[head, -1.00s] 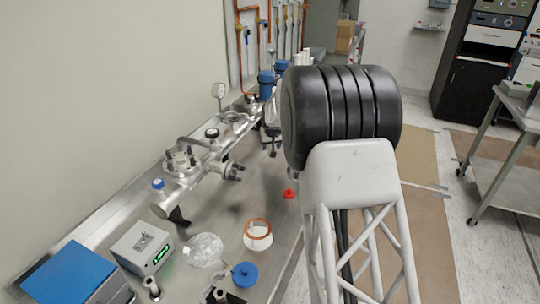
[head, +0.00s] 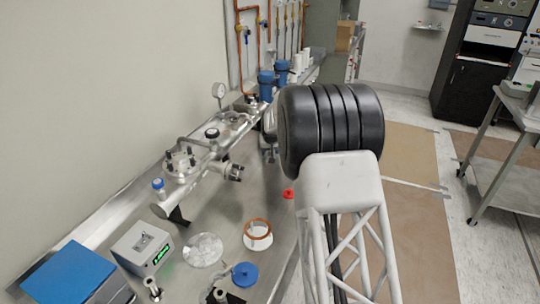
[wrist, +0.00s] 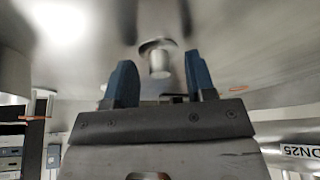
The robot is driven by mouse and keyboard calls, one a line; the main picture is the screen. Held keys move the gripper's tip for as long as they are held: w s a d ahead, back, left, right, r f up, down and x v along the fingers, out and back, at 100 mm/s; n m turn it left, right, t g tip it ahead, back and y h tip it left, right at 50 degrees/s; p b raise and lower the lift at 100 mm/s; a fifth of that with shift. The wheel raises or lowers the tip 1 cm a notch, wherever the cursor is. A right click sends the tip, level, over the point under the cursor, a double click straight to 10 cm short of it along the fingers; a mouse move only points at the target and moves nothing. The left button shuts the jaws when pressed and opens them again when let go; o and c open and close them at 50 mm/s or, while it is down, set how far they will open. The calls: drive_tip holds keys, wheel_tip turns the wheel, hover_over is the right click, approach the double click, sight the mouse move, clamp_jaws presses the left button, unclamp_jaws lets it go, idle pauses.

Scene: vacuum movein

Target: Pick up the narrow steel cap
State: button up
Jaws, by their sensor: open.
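A small steel piece (wrist: 159,60), with a wider flange and a narrow round body, shows in the wrist view beyond my fingertips and roughly between them. It looks like the narrow steel cap, and it is apart from both fingers. My gripper (wrist: 162,82) is open and empty, with its two blue fingers spread. In the head view my black and white arm hides most of the gripper, and I cannot make out this steel piece there.
A steel vacuum manifold (head: 190,180) lies along the bench (head: 215,225). Nearby are a copper-coloured ring (head: 257,228), a blue cap (head: 245,274), a red cap (head: 289,194), a clear disc (head: 203,250) and a grey meter box (head: 143,248). The wrist view shows a "DN25" label (wrist: 299,151).

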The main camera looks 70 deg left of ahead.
clamp_jaws()
idle(0.4)
drive_tip(key=shift+r, duration=0.2)
drive_tip(key=shift+r, duration=1.55)
drive_tip(key=shift+d+r, duration=0.1)
drive_tip(key=shift+d, duration=0.1)
drive_tip(key=s+d, duration=0.1)
drive_tip(key=d, duration=0.4)
drive_tip(key=s+d+r, duration=0.1)
drive_tip(key=s+d, duration=0.1)
drive_tip(key=d, duration=0.3)
drive_tip(key=s+d, duration=0.1)
drive_tip(key=d, duration=0.4)
drive_tip(key=shift+s+r, duration=0.2)
